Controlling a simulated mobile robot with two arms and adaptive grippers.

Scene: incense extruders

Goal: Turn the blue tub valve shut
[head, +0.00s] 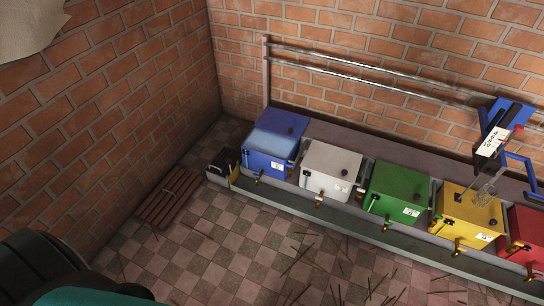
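The blue tub (265,162) is the leftmost of a row of coloured tubs on a low ledge by the back wall. Its lid or top part (285,123) is also blue, and a white label is on its front. A small brass-coloured valve (258,179) sits low at the front of the blue tub, over the ledge's edge. It is too small here to tell how its handle is turned. Neither of my grippers is in view.
White (329,163), green (396,186), yellow (460,216) and red (527,232) tubs continue rightward, each with a similar tap. A slatted wooden mat (172,196) lies by the left wall. Thin dark sticks litter the checkered floor (235,245). Metal rails (360,74) run behind.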

